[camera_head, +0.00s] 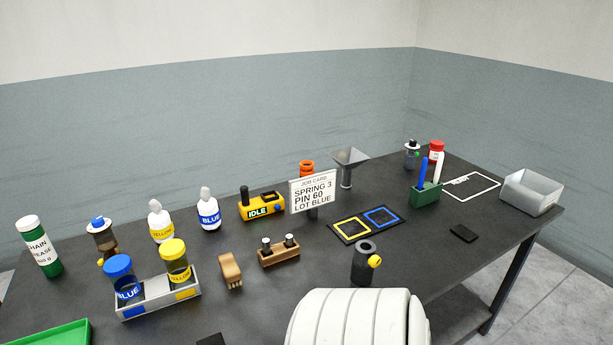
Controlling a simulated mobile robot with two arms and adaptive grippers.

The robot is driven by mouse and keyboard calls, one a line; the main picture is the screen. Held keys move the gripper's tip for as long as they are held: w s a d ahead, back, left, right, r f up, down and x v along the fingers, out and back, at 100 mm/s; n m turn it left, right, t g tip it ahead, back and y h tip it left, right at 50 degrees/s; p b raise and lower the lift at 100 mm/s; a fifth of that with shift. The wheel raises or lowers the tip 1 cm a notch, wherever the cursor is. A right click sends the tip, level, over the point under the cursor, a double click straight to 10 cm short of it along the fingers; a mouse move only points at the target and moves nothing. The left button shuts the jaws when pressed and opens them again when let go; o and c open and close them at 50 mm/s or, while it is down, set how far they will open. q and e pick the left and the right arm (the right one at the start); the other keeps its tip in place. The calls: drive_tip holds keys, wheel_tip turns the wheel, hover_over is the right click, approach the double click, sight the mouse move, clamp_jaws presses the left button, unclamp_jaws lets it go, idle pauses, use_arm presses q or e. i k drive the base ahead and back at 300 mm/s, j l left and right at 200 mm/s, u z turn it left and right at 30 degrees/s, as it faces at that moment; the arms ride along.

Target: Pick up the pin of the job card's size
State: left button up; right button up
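The job card (312,191) stands upright at the middle of the table and reads SPRING 3, PIN 60, LOT BLUE. A small wooden block (279,257) in front of it holds two short upright pieces with dark bodies and pale tops, one on the left (266,243) and one on the right (289,240). They look like pins, but no size marking is readable on them. Neither gripper is visible in the head view.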

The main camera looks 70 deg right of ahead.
sight(289, 239)
drive_tip(key=z, duration=2.2)
